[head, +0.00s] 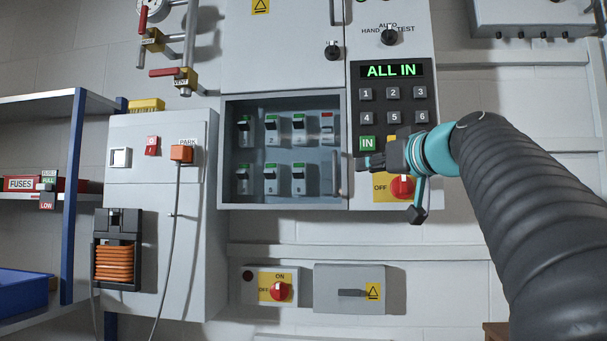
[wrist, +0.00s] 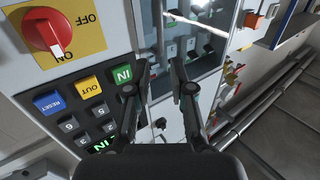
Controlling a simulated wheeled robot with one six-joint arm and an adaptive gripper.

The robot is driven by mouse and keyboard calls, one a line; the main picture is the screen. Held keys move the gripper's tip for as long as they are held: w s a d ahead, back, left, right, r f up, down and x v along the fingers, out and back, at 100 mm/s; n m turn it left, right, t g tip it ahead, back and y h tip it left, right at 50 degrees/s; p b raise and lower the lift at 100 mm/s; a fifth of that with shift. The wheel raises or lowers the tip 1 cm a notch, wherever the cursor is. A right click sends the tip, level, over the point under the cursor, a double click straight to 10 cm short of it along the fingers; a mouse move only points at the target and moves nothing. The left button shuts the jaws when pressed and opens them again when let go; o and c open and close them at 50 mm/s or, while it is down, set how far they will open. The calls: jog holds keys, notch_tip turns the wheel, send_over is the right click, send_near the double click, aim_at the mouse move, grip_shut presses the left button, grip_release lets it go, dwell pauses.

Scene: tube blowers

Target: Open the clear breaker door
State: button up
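The clear breaker door (head: 254,163) covers a recessed box in the grey cabinet and looks closed. Several breakers with green marks show through it. Its upright grey handle (head: 336,174) is at the right edge. My gripper (head: 370,162) is just right of the handle, in front of the keypad's lower left. In the wrist view the door (wrist: 207,45) is beyond the fingertips, with a bright reflection. The handle (wrist: 160,25) stands just ahead of the gap between them. My gripper (wrist: 161,66) is open, with nothing seen between its fingers.
A keypad (head: 393,105) with an "ALL IN" display is right of the door. A red rotary switch (head: 402,187) is below it, close to my gripper. A grey box (head: 150,220) with an orange plug (head: 182,153) stands left. Two small boxes hang below.

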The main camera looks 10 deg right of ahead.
aim_at(336, 172)
jog(key=w+a+p, duration=0.1)
jog(key=w, duration=0.3)
jog(key=w+p, duration=0.1)
jog(key=w, duration=0.4)
jog(key=w+a+p, duration=0.1)
jog(key=w, duration=0.3)
jog(key=shift+w+a, duration=0.2)
jog(key=shift+a, duration=0.1)
grip_shut()
